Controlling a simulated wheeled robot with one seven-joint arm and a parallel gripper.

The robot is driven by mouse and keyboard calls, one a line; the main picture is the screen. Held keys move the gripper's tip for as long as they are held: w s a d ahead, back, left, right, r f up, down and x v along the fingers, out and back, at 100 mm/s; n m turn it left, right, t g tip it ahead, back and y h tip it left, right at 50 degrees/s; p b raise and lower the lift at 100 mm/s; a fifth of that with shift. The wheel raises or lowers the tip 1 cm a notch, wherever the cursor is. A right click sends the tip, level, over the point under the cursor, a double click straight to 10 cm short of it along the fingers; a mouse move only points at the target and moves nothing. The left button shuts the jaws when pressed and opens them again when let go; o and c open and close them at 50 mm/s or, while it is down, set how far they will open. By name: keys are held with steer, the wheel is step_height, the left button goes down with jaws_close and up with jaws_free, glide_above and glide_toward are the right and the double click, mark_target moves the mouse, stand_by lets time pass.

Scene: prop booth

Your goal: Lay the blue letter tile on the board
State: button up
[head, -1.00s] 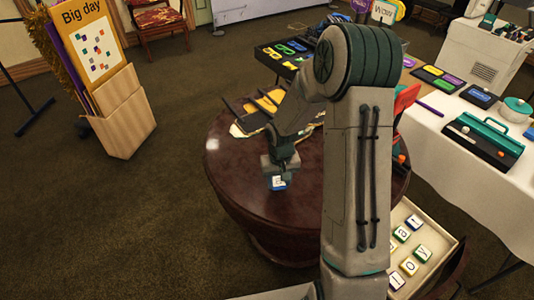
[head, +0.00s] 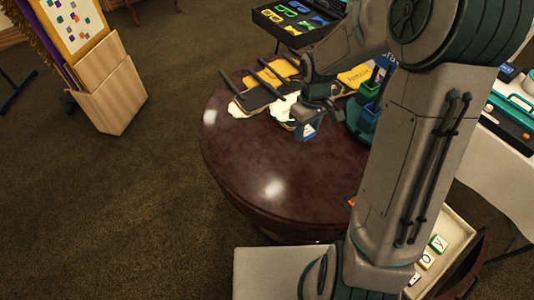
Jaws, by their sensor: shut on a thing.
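My gripper (head: 312,112) is shut on the blue letter tile (head: 306,130), a blue block with a white face and a dark letter. It holds the tile tilted over the back right part of the round dark table (head: 250,180); whether they touch is unclear. I cannot pick out for sure a board for the tile. A poster board (head: 72,18) with coloured squares stands in a wooden stand at the left, well away from my gripper.
Yellow and white props with dark handles (head: 262,82) lie at the table's back. Blue and green containers (head: 368,100) stand right of the tile. A tray of letter tiles (head: 455,228) is at the lower right. The table's front left is clear.

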glide_above(268, 157)
step_height(268, 157, down, 6)
steer(key=shift+f, duration=2.3)
steer(key=shift+f+b, duration=0.2)
steer(key=shift+b, duration=0.2)
steer(key=o, duration=0.9)
steer(key=shift+o, duration=0.2)
steer(key=shift+r, duration=0.15)
